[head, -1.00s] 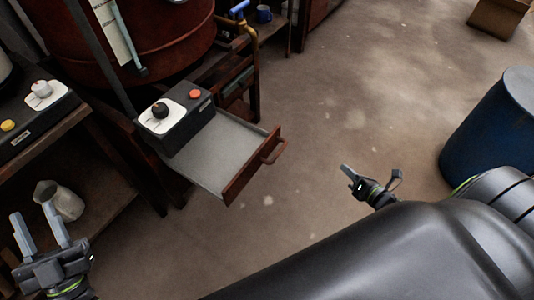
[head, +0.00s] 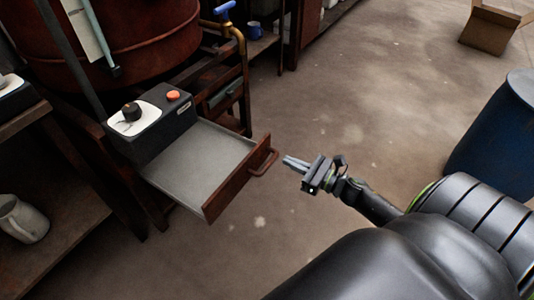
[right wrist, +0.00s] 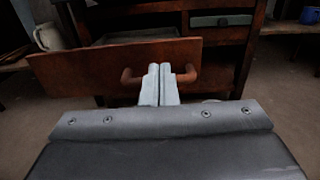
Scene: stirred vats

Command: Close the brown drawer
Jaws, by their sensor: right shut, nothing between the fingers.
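The brown drawer (head: 238,180) stands pulled out below the dark control box, its grey inside showing empty in the head view. In the right wrist view its brown front (right wrist: 90,66) spans the left and middle, with a curved brown handle (right wrist: 190,74). The handle also shows in the head view (head: 265,163). My right gripper (head: 286,161) is shut with nothing in it, just in front of the handle. In the right wrist view its fingertips (right wrist: 160,68) lie across the handle's middle; I cannot tell whether they touch it. My left gripper is out of view.
The control box (head: 150,125) with a black knob and an orange button sits above the drawer. A rusty red vat (head: 130,35) stands behind. A pitcher (head: 24,218) is on a shelf at left. A blue barrel (head: 495,140) stands at right; open floor lies between.

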